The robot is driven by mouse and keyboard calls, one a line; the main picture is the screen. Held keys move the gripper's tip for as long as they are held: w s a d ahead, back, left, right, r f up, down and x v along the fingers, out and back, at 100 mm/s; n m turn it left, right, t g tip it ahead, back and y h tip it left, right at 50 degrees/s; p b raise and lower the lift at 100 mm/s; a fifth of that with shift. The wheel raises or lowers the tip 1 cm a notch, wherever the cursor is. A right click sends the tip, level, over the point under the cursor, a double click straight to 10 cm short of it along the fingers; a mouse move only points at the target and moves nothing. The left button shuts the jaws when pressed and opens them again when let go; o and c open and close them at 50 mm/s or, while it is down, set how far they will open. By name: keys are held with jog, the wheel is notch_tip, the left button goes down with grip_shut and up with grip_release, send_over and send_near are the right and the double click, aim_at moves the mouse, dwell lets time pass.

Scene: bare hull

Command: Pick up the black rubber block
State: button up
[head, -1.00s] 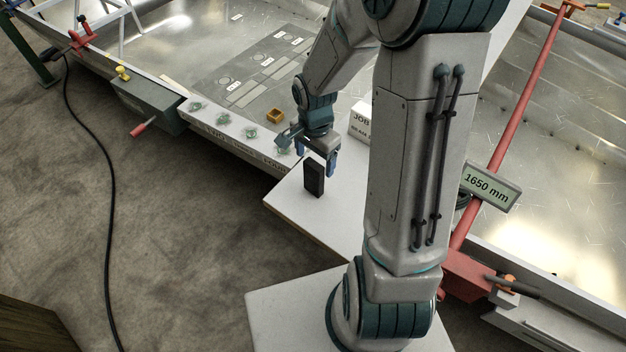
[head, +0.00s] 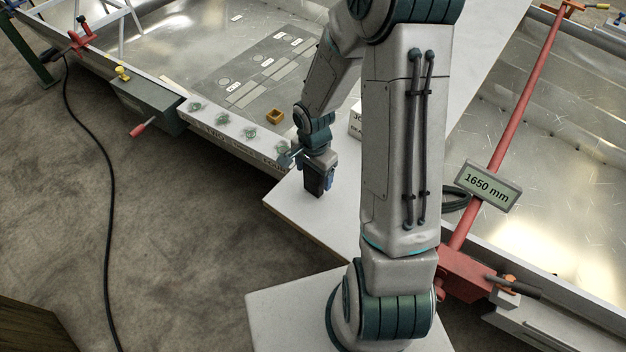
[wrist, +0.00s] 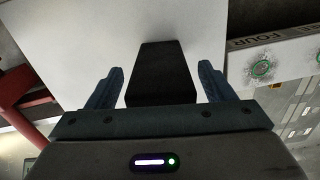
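The black rubber block (head: 314,183) stands upright on the white board (head: 300,215) near its left edge. My gripper (head: 318,180) is lowered over it from above, and its fingers reach down beside the block. In the wrist view the block (wrist: 161,75) lies between the two blue fingers of my gripper (wrist: 161,88). A gap shows on both sides of the block there, so the gripper is open around it. The block's top is partly hidden by the gripper in the head view.
A white box with lettering (head: 355,122) stands on the board behind my arm. A small orange square tray (head: 275,116) lies in the metal hull. A red bar with a "1650 mm" sign (head: 487,186) runs at the right. Bare board lies in front of the block.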

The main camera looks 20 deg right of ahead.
jog(key=c, duration=1.2)
jog(key=shift+o, duration=0.2)
jog(key=shift+r, duration=0.1)
